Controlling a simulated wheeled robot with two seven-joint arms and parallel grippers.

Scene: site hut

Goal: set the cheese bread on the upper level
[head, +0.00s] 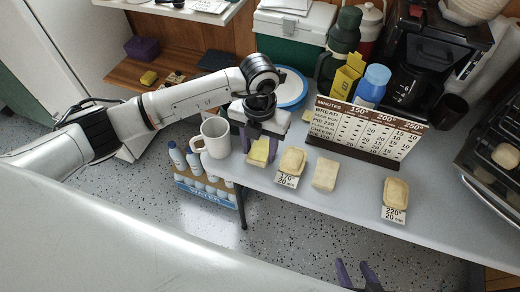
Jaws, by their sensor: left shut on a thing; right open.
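My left gripper (258,158) reaches down over the counter, its purple fingers shut on a small pale block with a yellow top (259,150), which looks like the cheese bread. It is at the counter's front edge; I cannot tell whether it still touches the counter. The oven (490,135) is at the right edge, partly cut off.
A golden pastry (292,161), a pale bread (325,174) and another pastry (396,193) line the counter (350,210); both pastries have temperature cards. A baking chart (365,130) stands behind them. A white mug (215,138) stands left of my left gripper. Bottles and a coffee machine crowd the back.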

